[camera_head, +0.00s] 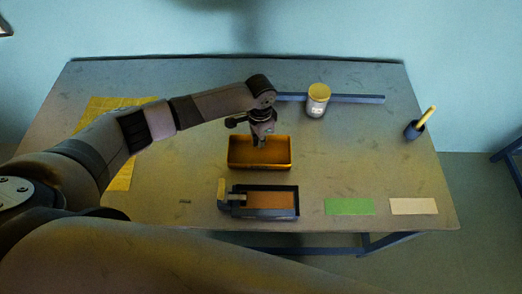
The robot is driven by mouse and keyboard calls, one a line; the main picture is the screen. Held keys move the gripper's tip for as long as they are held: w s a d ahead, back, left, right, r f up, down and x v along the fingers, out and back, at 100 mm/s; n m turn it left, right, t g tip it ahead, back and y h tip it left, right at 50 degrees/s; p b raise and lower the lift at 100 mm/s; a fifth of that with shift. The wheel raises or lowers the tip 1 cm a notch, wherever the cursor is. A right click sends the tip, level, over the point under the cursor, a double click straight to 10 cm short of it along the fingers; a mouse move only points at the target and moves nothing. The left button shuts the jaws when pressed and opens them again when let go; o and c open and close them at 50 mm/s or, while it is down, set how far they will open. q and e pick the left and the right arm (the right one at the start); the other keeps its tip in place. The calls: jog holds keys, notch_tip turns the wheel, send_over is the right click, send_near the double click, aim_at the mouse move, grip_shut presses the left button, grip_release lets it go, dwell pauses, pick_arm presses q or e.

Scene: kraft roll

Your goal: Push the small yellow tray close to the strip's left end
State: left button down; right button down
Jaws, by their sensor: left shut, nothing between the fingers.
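The small yellow tray (235,152) sits mid-table, its long side running left to right. A straight dark blue-grey strip (350,98) lies behind it toward the back right. The strip's left end is at or behind my left arm's wrist, so I cannot see exactly where it stops. My left gripper (259,143) points down over the tray's back part, shut and empty. I cannot tell whether its fingertips touch the tray. My right gripper is not in view.
A jar with a yellow lid (318,104) stands at the strip. A dark tray with a brown inside (270,214) is in front of the yellow tray. Green (349,206) and beige (412,206) cards lie front right. A dark cup (414,130) stands right; a yellow sheet (121,180) lies left.

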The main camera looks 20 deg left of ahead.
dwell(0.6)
